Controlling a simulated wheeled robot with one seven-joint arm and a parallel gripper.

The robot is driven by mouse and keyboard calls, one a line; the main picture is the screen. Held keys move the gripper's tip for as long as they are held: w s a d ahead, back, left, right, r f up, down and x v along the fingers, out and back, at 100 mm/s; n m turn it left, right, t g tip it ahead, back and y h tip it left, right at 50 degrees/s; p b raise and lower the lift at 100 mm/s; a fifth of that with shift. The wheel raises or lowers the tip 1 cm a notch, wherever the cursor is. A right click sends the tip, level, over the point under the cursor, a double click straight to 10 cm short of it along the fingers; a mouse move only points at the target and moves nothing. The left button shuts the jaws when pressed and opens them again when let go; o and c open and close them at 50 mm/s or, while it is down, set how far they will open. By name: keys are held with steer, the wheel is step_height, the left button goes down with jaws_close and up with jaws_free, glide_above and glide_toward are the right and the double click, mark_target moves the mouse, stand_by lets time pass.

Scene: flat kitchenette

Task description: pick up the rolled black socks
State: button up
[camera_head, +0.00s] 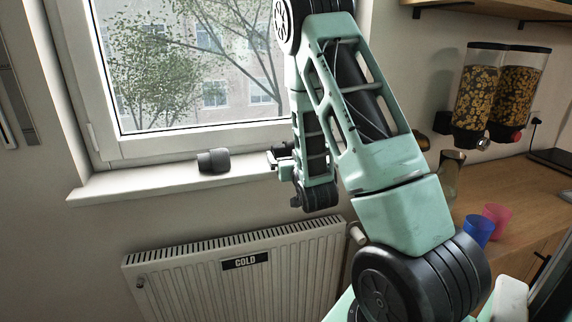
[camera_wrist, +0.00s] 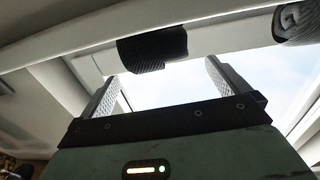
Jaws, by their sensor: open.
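The rolled black socks (camera_head: 213,161) lie on the white windowsill, left of my gripper (camera_head: 276,162) in the head view. They form a short dark roll. In the wrist view the socks (camera_wrist: 152,50) show ahead of the fingertips, nearer the left finger. My gripper (camera_wrist: 161,70) is open, with its two fingers apart and nothing between them. A gap shows between the gripper and the socks in the head view.
The window frame (camera_head: 110,150) rises behind the sill (camera_head: 130,184), and a radiator (camera_head: 190,277) stands below. A dark patterned thing (camera_wrist: 298,22) at the wrist view's top right is unclear. Cups (camera_head: 478,231) stand on the right counter. The sill left of the socks is clear.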

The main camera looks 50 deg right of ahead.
mark_target(288, 150)
steer(key=shift+x, duration=0.85)
steer(key=p+x, duration=0.1)
steer(key=x, duration=0.3)
steer(key=shift+w+d+f, duration=0.1)
steer(key=shift+w+d, duration=0.1)
steer(key=shift+d, duration=0.05)
steer(key=c, duration=1)
